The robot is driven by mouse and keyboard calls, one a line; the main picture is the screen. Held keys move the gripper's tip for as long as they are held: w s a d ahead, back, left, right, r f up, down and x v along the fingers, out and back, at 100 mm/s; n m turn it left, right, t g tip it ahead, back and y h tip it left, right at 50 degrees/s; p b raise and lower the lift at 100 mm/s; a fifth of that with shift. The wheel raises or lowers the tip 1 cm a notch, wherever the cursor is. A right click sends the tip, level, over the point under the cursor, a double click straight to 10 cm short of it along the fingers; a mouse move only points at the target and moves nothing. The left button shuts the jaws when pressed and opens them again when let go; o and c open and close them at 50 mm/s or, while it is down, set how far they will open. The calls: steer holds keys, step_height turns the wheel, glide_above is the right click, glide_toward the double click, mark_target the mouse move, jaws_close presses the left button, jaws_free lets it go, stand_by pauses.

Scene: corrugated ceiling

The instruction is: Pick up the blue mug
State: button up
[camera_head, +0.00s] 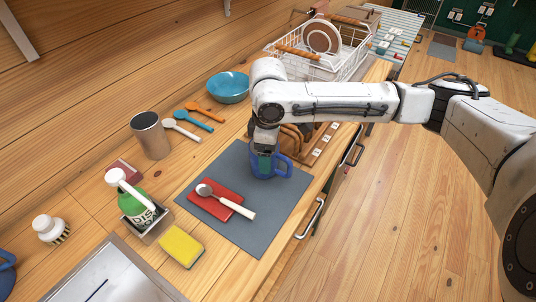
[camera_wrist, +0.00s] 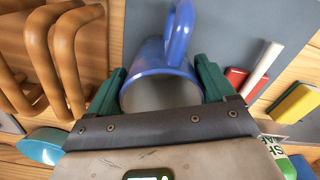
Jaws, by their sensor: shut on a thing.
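The blue mug (camera_head: 282,166) stands on the grey mat (camera_head: 262,225) on the wooden counter, its handle toward the right. In the wrist view the mug (camera_wrist: 163,58) shows its rim, pale inside and handle. My gripper (camera_head: 264,163) reaches down over the mug from above. In the wrist view its two green fingers (camera_wrist: 163,88) are on either side of the mug near the rim, shut on it. I cannot tell whether the mug's base is clear of the mat.
A red block (camera_head: 222,194) with a spoon (camera_head: 229,202) lies on the mat. A wooden rack (camera_head: 301,140) stands close behind the mug.

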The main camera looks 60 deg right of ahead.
steer(key=shift+r, duration=0.4)
step_height(320, 180, up, 2)
steer(key=shift+r, duration=0.15)
steer(key=s+a+r+p, duration=0.4)
steer(key=s+r+p, duration=0.4)
steer(key=s, duration=0.5)
steer(key=shift+r, duration=0.95)
steer(key=shift+s+f+p, duration=0.1)
steer(key=shift+s+p, duration=0.15)
steer(key=shift+p, duration=0.15)
